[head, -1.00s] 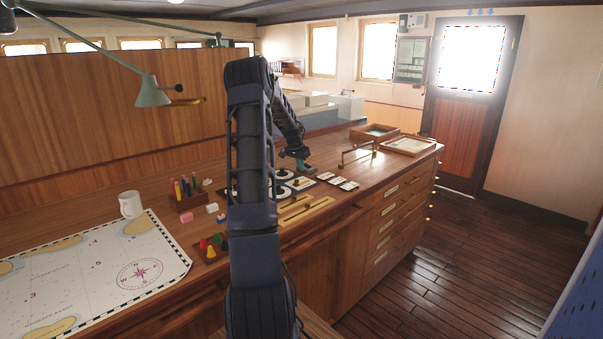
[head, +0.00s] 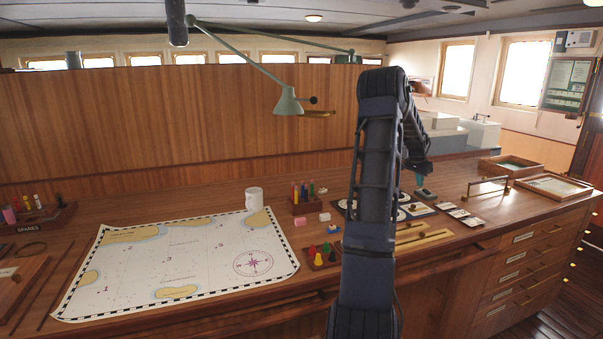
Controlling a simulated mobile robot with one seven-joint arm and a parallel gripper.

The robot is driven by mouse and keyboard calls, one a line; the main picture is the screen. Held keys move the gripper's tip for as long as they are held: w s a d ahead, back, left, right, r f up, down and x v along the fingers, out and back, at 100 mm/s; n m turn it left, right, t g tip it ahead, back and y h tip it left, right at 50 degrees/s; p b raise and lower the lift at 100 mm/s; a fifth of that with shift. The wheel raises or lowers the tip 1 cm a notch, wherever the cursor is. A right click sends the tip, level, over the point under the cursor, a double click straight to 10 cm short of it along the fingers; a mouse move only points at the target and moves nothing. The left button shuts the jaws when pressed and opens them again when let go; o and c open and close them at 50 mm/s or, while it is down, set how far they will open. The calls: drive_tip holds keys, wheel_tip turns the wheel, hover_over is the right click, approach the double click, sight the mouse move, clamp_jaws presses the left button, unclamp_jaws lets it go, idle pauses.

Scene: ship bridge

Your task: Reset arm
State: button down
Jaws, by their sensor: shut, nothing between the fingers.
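My arm rises in front of the desk in the head view, bends at the top and reaches down on its far side. My gripper (head: 421,180) is at the far end of it, small and partly hidden behind my own arm. It appears shut and empty, low over the back right part of the desk (head: 470,180), near the dark board with white rings (head: 417,209). I cannot tell whether it touches anything there.
A chart (head: 190,250), white mug (head: 254,197), pen holder (head: 306,205) and tray of coloured pegs (head: 322,256) lie left of my arm. White cards (head: 463,216), a brass-coloured rail (head: 487,187) and shallow trays (head: 510,166) lie right. A green lamp (head: 287,102) hangs above.

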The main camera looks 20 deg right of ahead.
drive_tip(key=shift+a, duration=0.1)
drive_tip(key=s+a+r+n+t+y, duration=0.1)
drive_tip(key=s+a+r+n, duration=0.3)
drive_tip(key=a, duration=0.9)
drive_tip(key=a+r+n+t+y, duration=0.1)
drive_tip(key=a+r, duration=0.6)
drive_tip(key=a, duration=0.5)
drive_tip(key=s+a+r+n+t, duration=0.1)
drive_tip(key=s+a+r+n, duration=0.3)
drive_tip(key=a, duration=0.9)
drive_tip(key=s+a+f+n+y, duration=0.1)
drive_tip(key=s+a+n, duration=0.5)
drive_tip(key=s+a, duration=1.5)
drive_tip(key=shift+a+f+n+t+y, duration=0.4)
drive_tip(key=shift+a+f, duration=0.1)
drive_tip(key=shift+a, duration=0.2)
drive_tip(key=c, duration=2.2)
unclamp_jaws()
drive_tip(key=shift+s, duration=0.1)
